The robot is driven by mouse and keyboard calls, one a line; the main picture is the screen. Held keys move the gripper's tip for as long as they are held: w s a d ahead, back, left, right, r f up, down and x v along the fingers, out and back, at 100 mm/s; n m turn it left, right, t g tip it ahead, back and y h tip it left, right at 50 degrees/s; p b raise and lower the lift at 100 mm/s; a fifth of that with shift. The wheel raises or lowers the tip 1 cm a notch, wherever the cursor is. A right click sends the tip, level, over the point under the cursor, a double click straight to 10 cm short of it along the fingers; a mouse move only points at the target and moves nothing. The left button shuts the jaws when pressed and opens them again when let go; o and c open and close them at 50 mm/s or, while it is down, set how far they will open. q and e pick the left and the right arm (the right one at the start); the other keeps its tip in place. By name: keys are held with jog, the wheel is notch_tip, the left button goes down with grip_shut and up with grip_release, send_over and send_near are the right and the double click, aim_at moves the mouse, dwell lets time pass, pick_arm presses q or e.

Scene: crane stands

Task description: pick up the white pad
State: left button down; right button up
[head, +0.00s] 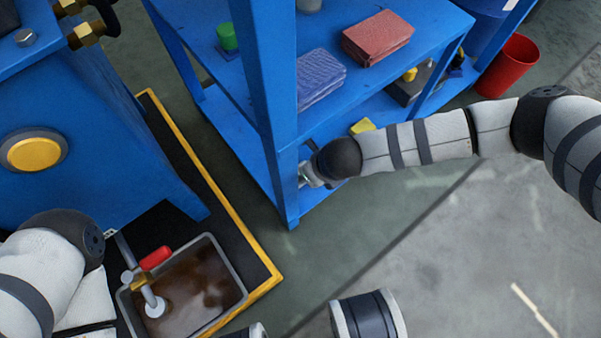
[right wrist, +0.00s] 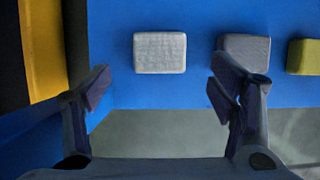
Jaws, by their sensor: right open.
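The white pad (right wrist: 160,53) lies on the blue lower shelf, in the upper middle of the right wrist view. My right gripper (right wrist: 160,82) is open, with its fingers apart to the left and right of the pad's line. The pad shows beyond the fingertips, and nothing is between the fingers. In the head view my right gripper (head: 308,177) is at the lower shelf behind the front post, mostly hidden by my wrist. The white pad cannot be made out there. My left gripper is not seen.
A grey pad (right wrist: 245,50) lies right of the white pad, partly behind the right finger, then a yellow pad (right wrist: 303,57). The blue post (head: 268,80) stands close to my right gripper. Blue cloths (head: 320,78) and red cloths (head: 377,38) lie on the upper shelf (head: 420,20).

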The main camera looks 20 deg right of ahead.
jog(key=b+x, duration=0.2)
jog(key=x, duration=0.3)
jog(key=shift+w+a+b, duration=0.1)
jog(key=shift+w+b, duration=0.1)
jog(key=shift+b, duration=0.2)
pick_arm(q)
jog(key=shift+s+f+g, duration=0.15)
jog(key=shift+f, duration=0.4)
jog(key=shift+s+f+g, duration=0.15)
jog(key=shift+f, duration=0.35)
pick_arm(e)
jog(key=c, duration=1)
jog(key=shift+r, duration=0.1)
jog(key=shift+c, duration=0.2)
